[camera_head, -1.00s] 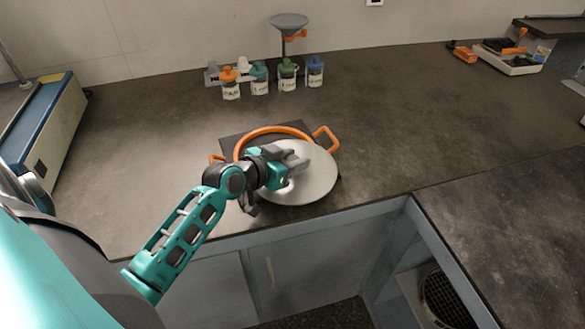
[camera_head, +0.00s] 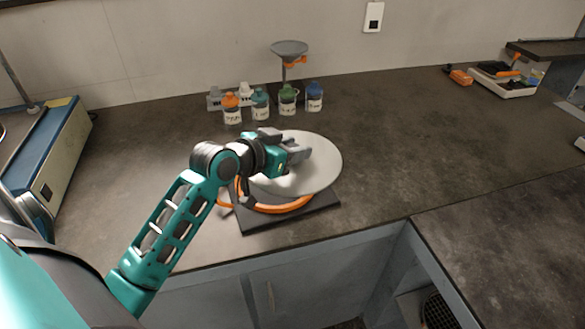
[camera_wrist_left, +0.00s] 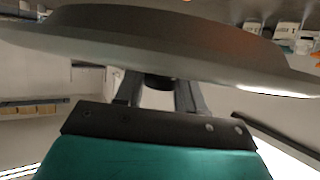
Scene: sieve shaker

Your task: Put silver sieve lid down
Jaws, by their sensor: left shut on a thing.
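The silver sieve lid (camera_head: 322,166) is a pale grey disc in the head view, held above the sieve shaker with its orange ring (camera_head: 285,208) and dark base plate (camera_head: 318,208). My left gripper (camera_head: 300,153) is shut on the lid, over its top. In the left wrist view the lid (camera_wrist_left: 150,52) spans the upper picture as a wide disc seen edge-on, and the fingers (camera_wrist_left: 160,92) reach to it. The lid covers much of the shaker. My right gripper is not in view.
Several labelled bottles stand behind the lid, among them an orange-capped one (camera_head: 231,108) and a blue-capped one (camera_head: 314,97). A funnel stand (camera_head: 289,49) rises behind them. A blue and white machine (camera_head: 45,165) stands at left. The counter right of the shaker (camera_head: 420,145) is clear.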

